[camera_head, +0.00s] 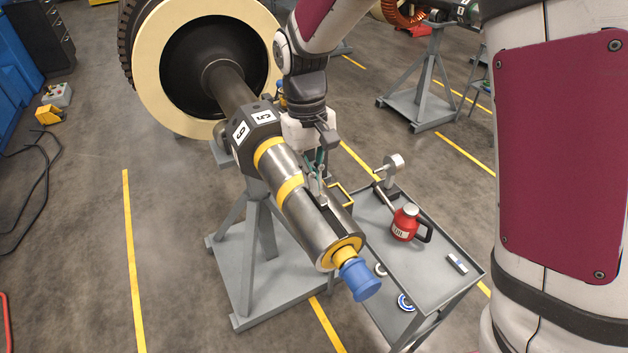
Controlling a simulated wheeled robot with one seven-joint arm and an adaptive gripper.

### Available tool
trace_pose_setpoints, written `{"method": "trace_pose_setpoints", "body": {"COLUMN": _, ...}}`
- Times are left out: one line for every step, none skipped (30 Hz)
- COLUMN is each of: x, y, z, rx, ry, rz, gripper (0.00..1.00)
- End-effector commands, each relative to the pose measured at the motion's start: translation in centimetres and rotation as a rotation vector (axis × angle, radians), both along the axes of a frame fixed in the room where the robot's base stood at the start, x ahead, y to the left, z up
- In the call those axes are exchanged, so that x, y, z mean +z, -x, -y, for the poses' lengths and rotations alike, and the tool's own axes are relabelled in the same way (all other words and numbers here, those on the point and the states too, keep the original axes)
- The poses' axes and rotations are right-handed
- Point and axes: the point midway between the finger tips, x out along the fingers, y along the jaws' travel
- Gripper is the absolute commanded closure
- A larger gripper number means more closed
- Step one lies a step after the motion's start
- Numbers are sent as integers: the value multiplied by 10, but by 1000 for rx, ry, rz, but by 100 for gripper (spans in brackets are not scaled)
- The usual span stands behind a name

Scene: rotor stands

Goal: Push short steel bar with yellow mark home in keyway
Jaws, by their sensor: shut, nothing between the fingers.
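The rotor shaft (291,193) lies on a grey stand, running from the big disc at the upper left down to a blue-capped end. It carries yellow bands. The keyway is a slot along the shaft's upper right side, near the front end. A short steel bar (331,208) appears to lie in or at this slot. Its yellow mark and how deep it sits are too small to tell. My gripper (317,188) points down at the slot with its fingers together and nothing held. Its tips are at or just above the bar's far end; contact cannot be told.
The blue end cap (361,280) sticks out at the front. Another stand (424,95) is behind.

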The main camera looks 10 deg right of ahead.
Motion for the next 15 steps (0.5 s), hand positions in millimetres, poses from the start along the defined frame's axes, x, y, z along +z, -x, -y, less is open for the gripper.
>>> {"method": "trace_pose_setpoints", "body": {"x": 4, "y": 1, "z": 0, "rx": 1, "ry": 0, "rz": 0, "gripper": 100}}
{"method": "trace_pose_setpoints", "body": {"x": 4, "y": 1, "z": 0, "rx": 1, "ry": 0, "rz": 0, "gripper": 100}}
{"method": "trace_pose_setpoints", "body": {"x": 3, "y": 1, "z": 0, "rx": 0, "ry": 0, "rz": 0, "gripper": 100}}
{"method": "trace_pose_setpoints", "body": {"x": 3, "y": 0, "z": 1, "rx": 0, "ry": 0, "rz": 0, "gripper": 100}}
{"method": "trace_pose_setpoints", "body": {"x": 3, "y": -2, "z": 2, "rx": -1, "ry": 1, "rz": 0, "gripper": 100}}
{"method": "trace_pose_setpoints", "body": {"x": 2, "y": -6, "z": 0, "rx": 0, "ry": 1, "rz": 1, "gripper": 100}}
{"method": "trace_pose_setpoints", "body": {"x": 2, "y": -10, "z": -2, "rx": 0, "ry": 0, "rz": 2, "gripper": 100}}
{"method": "trace_pose_setpoints", "body": {"x": 2, "y": -13, "z": -3, "rx": 0, "ry": 0, "rz": 2, "gripper": 100}}
{"method": "trace_pose_setpoints", "body": {"x": 1, "y": -20, "z": -6, "rx": 0, "ry": 0, "rz": 3, "gripper": 100}}
{"method": "trace_pose_setpoints", "body": {"x": 1, "y": -25, "z": -8, "rx": 0, "ry": 0, "rz": 3, "gripper": 100}}
{"method": "trace_pose_setpoints", "body": {"x": 1, "y": -30, "z": -10, "rx": 0, "ry": 0, "rz": 3, "gripper": 100}}
{"method": "trace_pose_setpoints", "body": {"x": 1, "y": -38, "z": -13, "rx": 1, "ry": 0, "rz": 3, "gripper": 100}}
{"method": "trace_pose_setpoints", "body": {"x": 0, "y": -44, "z": -16, "rx": 1, "ry": 0, "rz": 3, "gripper": 100}}
{"method": "trace_pose_setpoints", "body": {"x": 0, "y": -50, "z": -19, "rx": 1, "ry": 0, "rz": 3, "gripper": 100}}
{"method": "trace_pose_setpoints", "body": {"x": 0, "y": -58, "z": -22, "rx": 2, "ry": -1, "rz": 3, "gripper": 100}}
